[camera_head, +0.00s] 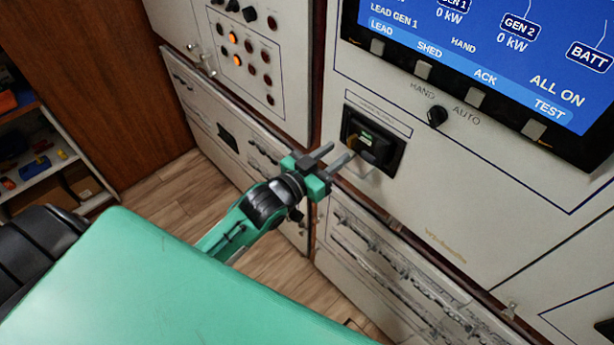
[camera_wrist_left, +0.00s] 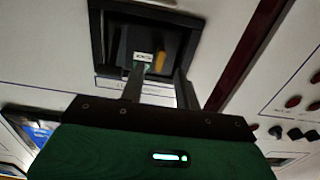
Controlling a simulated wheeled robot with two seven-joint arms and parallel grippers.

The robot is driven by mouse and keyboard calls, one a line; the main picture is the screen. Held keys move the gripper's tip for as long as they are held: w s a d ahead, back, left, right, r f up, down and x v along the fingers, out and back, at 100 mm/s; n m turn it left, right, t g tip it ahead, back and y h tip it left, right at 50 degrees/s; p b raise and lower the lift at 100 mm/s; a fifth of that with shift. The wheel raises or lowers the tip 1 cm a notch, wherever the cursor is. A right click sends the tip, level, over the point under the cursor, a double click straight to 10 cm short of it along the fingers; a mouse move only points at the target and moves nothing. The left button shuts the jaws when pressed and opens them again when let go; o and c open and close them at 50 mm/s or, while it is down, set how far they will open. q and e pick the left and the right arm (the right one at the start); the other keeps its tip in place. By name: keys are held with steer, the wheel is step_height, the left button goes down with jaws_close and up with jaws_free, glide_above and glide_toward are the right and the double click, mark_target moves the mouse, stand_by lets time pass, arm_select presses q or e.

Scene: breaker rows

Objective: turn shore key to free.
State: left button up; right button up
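A black recessed switch housing (camera_head: 390,158) is set in the pale panel below the blue screen. It holds a dark block with a small lit green label (camera_head: 366,136). In the left wrist view the housing (camera_wrist_left: 108,20) shows a white label (camera_wrist_left: 144,56) and an upright yellow-orange piece (camera_wrist_left: 160,60). No part is readable as the shore key, and its setting cannot be told. My left gripper (camera_head: 338,154) is open, its two fingers apart and pointing at the housing. In the wrist view the fingers (camera_wrist_left: 158,75) flank the label and yellow piece; contact cannot be told. My right gripper is not in view.
A HAND/AUTO knob (camera_head: 437,116) sits right of the housing, under the blue screen (camera_head: 480,60). A panel of lamps and knobs (camera_head: 245,55) is at upper left. Drawer-like breaker rows (camera_head: 400,275) lie below. A shelf with small items (camera_head: 45,160) stands far left.

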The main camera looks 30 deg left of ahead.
arm_select(q)
steer(key=b+v, duration=0.2)
steer(key=v, duration=0.7)
steer(key=shift+b, duration=0.35)
